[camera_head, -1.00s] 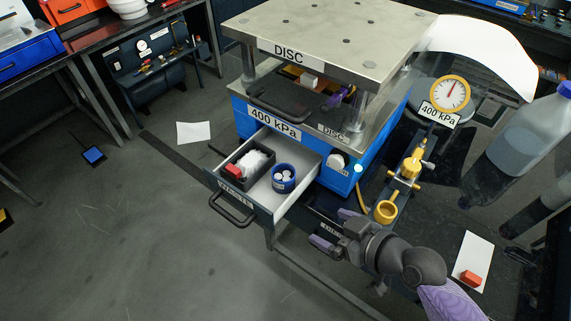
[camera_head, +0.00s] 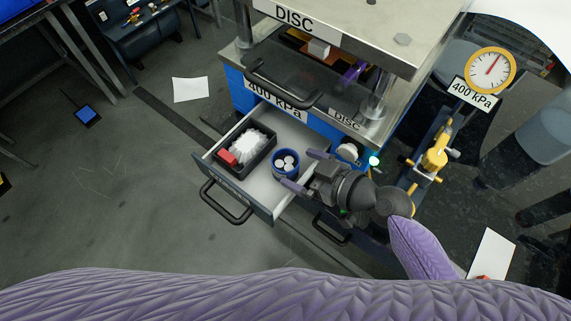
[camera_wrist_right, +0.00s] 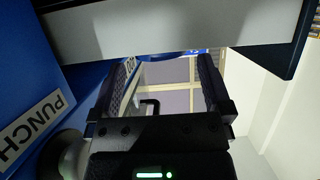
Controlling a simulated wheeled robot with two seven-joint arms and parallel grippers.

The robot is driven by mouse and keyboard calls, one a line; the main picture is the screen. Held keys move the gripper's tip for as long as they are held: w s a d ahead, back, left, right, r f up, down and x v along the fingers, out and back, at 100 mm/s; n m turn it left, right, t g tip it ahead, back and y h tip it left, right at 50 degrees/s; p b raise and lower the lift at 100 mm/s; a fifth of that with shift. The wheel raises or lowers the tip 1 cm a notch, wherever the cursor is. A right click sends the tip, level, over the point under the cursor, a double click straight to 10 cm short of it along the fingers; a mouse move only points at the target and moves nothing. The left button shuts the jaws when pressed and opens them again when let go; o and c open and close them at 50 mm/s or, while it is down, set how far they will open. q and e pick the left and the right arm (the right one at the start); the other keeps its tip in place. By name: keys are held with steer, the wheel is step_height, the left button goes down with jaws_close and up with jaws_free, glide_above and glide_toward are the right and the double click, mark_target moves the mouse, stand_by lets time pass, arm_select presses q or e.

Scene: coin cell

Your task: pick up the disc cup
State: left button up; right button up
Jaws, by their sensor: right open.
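The disc cup (camera_head: 277,172) is a small round blue cup holding several white discs. It stands upright in the open drawer (camera_head: 264,193), right of a dark bin. My right gripper (camera_head: 304,170) is open just right of the cup, its two purple fingers reaching left toward it. Its fingers also show in the right wrist view (camera_wrist_right: 164,85), apart, with a grey drawer wall (camera_wrist_right: 170,28) across the top. A blue edge shows beyond the fingers there; I cannot tell if it is the cup. My left gripper is not in view.
The dark bin (camera_head: 222,143) with white pieces and a red block shares the drawer. The press (camera_head: 395,38) stands above and behind, with a handle and posts. A gauge (camera_head: 490,70) and brass fitting (camera_head: 434,158) are at right.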

mark_target(276, 157)
steer(key=x, duration=0.4)
steer(key=shift+d, duration=0.1)
steer(key=c, duration=1)
